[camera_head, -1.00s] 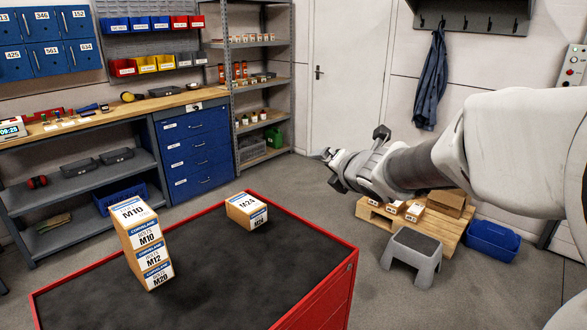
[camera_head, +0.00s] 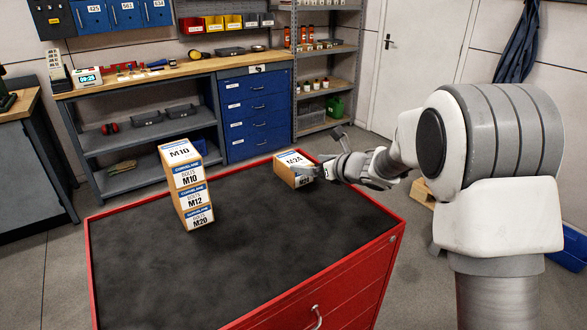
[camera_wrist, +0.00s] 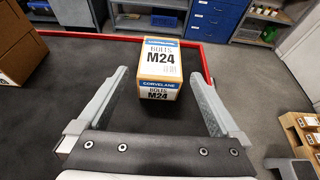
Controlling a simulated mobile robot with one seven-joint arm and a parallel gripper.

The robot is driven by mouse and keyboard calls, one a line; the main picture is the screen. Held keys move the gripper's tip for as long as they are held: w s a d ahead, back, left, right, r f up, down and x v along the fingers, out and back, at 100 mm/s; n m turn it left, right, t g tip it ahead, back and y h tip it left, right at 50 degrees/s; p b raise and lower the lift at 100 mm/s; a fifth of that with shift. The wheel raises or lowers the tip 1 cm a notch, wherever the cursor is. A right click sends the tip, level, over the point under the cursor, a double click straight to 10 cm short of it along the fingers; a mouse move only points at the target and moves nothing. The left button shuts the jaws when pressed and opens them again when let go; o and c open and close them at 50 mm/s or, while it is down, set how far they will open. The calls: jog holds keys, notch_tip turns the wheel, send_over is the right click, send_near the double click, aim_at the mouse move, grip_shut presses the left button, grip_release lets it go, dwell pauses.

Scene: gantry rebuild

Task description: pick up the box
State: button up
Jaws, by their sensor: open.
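The M24 bolt box (camera_head: 290,167) sits on the dark top of the red cabinet (camera_head: 250,240), near its far edge. It also shows in the wrist view (camera_wrist: 160,68), upright, with its white M24 label facing me. My gripper (camera_head: 325,155) is open at the box in the head view. In the wrist view my gripper (camera_wrist: 158,80) has one finger on each side of the box, with a gap on both sides and nothing held. A stack of boxes labelled M10, M12 and M20 (camera_head: 186,190) stands to the left on the same top.
The stack's side shows at the left edge of the wrist view (camera_wrist: 20,45). A workbench (camera_head: 170,80) with blue drawers and a shelf rack (camera_head: 325,70) stand behind the cabinet. The front of the cabinet top is clear.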

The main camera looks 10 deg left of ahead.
aim_at(295, 160)
jog(key=p+x, duration=0.1)
jog(key=x, duration=0.8)
jog(key=shift+w+a+f, duration=0.2)
jog(key=shift+w, duration=0.1)
jog(key=c, duration=1.5)
jog(key=shift+r, duration=0.15)
grip_shut()
jog(key=shift+r, duration=0.1)
